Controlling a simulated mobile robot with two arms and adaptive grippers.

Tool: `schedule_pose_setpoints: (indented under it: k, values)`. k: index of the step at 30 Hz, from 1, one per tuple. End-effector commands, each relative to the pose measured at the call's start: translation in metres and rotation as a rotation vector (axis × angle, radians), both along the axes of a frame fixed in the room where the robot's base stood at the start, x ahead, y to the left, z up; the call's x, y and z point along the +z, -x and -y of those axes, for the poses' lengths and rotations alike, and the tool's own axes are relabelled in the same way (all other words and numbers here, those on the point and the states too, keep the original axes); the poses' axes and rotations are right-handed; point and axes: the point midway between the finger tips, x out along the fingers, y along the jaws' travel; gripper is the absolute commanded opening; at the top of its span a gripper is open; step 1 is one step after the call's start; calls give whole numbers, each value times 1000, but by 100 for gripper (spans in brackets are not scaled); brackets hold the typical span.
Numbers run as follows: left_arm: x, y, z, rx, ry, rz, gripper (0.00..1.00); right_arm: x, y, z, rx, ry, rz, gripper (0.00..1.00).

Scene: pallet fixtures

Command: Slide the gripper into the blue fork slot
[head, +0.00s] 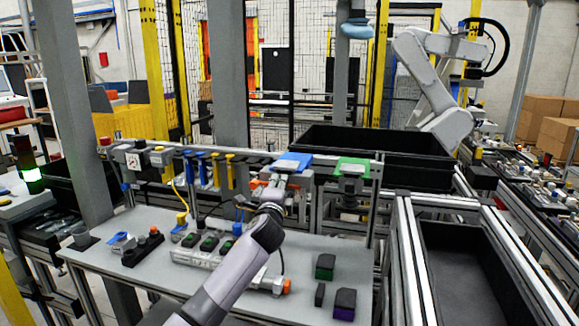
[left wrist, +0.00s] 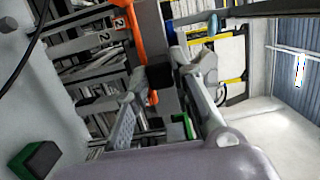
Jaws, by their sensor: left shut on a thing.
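My left gripper (head: 268,205) reaches up from the bottom of the head view to the front of the rack, just under a blue plate (head: 292,161). In the left wrist view its two grey fingers (left wrist: 165,78) are closed on a tool with a dark block (left wrist: 158,74). The tool is mostly hidden in the head view by my wrist. Blue forks (head: 202,168) stick out from the rack to the left of my gripper. I cannot tell whether the tool touches a slot. My right gripper is not in view.
A green plate (head: 353,166) with a grey device under it sits to the right on the rack. A black bin (head: 462,262) stands at the right.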

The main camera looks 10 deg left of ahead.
Motion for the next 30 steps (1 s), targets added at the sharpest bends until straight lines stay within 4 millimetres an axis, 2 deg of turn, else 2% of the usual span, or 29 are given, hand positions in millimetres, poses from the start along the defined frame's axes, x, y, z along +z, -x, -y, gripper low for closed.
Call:
schedule_pose_setpoints:
  k: [1,8,21,30]
  values:
    - [5,0,1,-2,0,8,0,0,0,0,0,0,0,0]
    - [4,-1,1,-2,0,8,0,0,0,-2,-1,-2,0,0]
    - [5,-13,1,-2,0,8,0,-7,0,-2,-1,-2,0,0]
    - [5,-14,1,-2,0,8,0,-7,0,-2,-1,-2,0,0]
